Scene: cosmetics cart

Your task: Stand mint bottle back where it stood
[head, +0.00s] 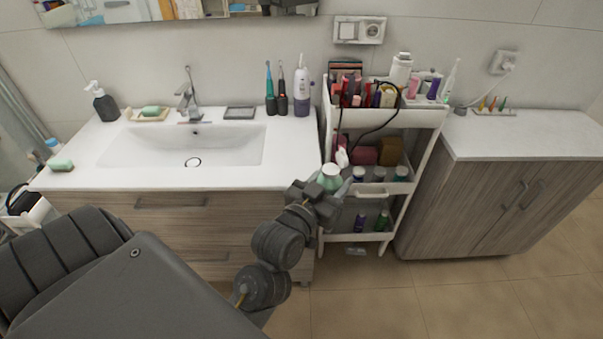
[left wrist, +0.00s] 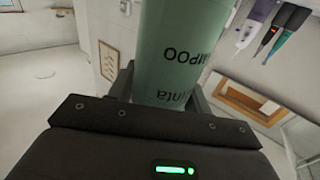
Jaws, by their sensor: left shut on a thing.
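The mint bottle (head: 330,176) is held at the front left of the white cart (head: 388,188), about level with its middle shelf. My left gripper (head: 331,188) is shut on it. In the left wrist view, the mint bottle (left wrist: 175,45) stands between the two dark fingers, and its dark lettering appears upside down. In the head view the gripper hides its lower part, so I cannot tell whether it touches the shelf. My right gripper is not in view.
Several small bottles (head: 378,174) stand along the middle shelf's front, with a red pouch (head: 364,155) and a brown box (head: 390,151) behind. Two bottles, purple (head: 361,222) and green (head: 382,220), stand on the bottom shelf. The sink counter (head: 290,165) lies close on the left.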

